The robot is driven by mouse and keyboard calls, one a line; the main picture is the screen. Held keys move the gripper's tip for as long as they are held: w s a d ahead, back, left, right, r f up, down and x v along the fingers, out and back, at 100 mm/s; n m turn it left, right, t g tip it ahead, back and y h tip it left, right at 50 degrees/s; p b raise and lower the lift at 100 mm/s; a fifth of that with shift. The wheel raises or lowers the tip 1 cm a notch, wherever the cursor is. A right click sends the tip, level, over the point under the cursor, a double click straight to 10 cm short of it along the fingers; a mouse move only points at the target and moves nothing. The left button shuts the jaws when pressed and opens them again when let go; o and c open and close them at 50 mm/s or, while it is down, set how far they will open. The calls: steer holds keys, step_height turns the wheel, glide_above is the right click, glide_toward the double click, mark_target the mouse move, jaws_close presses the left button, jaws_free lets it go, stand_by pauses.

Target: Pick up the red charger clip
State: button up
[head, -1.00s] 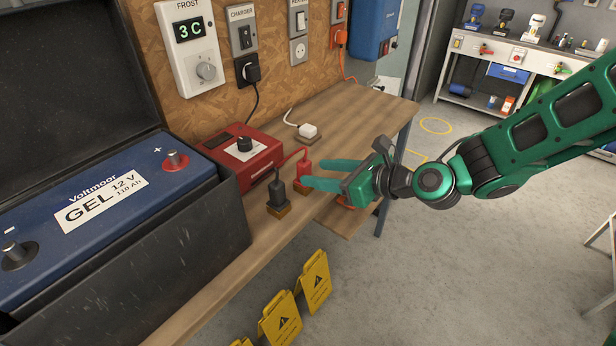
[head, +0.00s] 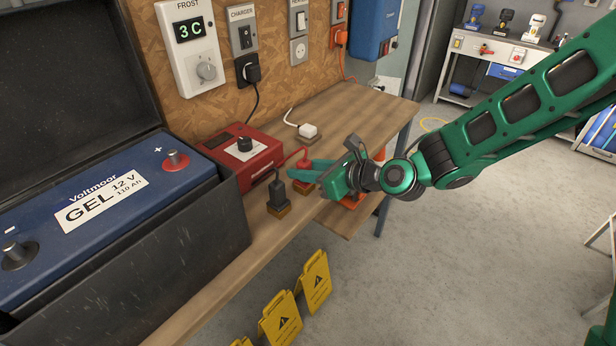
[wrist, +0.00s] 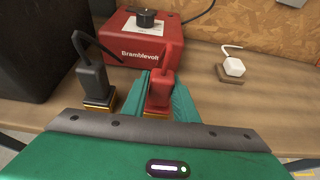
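The red charger clip (wrist: 160,91) stands upright on a small wooden block with a yellow edge, on the bench. It also shows in the head view (head: 304,158), partly hidden by a finger. My gripper (head: 302,170) reaches in from the right, with one green finger on each side of the clip. In the wrist view my gripper (wrist: 162,88) has its fingers close against both sides of the clip, with no clear gap. The clip is still at its block.
A black clip (head: 278,195) on its own block stands just left of the red one. The blue battery (head: 105,205) in a dark case fills the left. A white plug (head: 308,130) lies behind on the bench (head: 350,110).

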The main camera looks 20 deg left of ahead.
jaws_close()
